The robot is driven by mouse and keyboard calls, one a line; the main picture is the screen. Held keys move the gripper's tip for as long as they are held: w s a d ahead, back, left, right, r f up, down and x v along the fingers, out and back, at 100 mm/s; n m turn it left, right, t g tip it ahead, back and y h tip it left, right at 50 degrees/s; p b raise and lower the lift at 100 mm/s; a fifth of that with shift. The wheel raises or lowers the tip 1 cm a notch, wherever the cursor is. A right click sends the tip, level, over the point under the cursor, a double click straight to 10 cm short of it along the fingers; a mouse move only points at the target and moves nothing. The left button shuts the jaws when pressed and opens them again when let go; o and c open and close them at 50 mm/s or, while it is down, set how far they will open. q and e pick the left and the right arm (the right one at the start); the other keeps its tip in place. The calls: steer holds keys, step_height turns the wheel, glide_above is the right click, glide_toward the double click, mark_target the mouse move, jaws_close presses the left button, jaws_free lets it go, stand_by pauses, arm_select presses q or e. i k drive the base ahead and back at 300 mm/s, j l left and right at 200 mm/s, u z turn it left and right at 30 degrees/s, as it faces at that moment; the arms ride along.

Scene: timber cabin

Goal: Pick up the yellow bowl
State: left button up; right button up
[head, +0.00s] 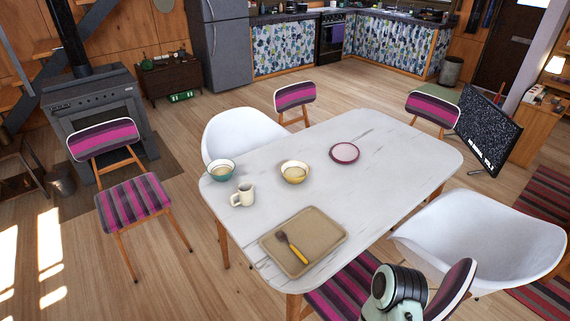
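The yellow bowl (294,172) stands upright on the white table (385,150), left of the table's middle. A teal bowl (221,170) stands to its left, near the table's left edge, and a pink-rimmed plate (344,152) lies to its right. Nothing touches the yellow bowl. Part of one of my arms shows at the bottom right, over a striped chair, far from the bowl. Neither of my grippers is in the picture.
A cream mug (242,195) stands in front of the bowls. A tan tray (333,237) with a yellow-handled utensil (294,249) lies at the near edge. Striped chairs (132,200) and white chairs (484,236) surround the table. Floor at the lower left is clear.

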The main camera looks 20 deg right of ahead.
mark_target(294, 172)
steer(key=z, duration=0.3)
steer(key=i+j+z, duration=0.25)
steer(key=j+z, duration=0.2)
steer(key=j, duration=0.2)
steer(key=i+j+z, duration=0.1)
steer(key=j+z, duration=0.15)
steer(key=i+j+z, duration=0.1)
steer(key=j, duration=0.5)
steer(key=i+j, duration=0.1)
steer(key=j, duration=0.5)
steer(key=l+z, duration=0.05)
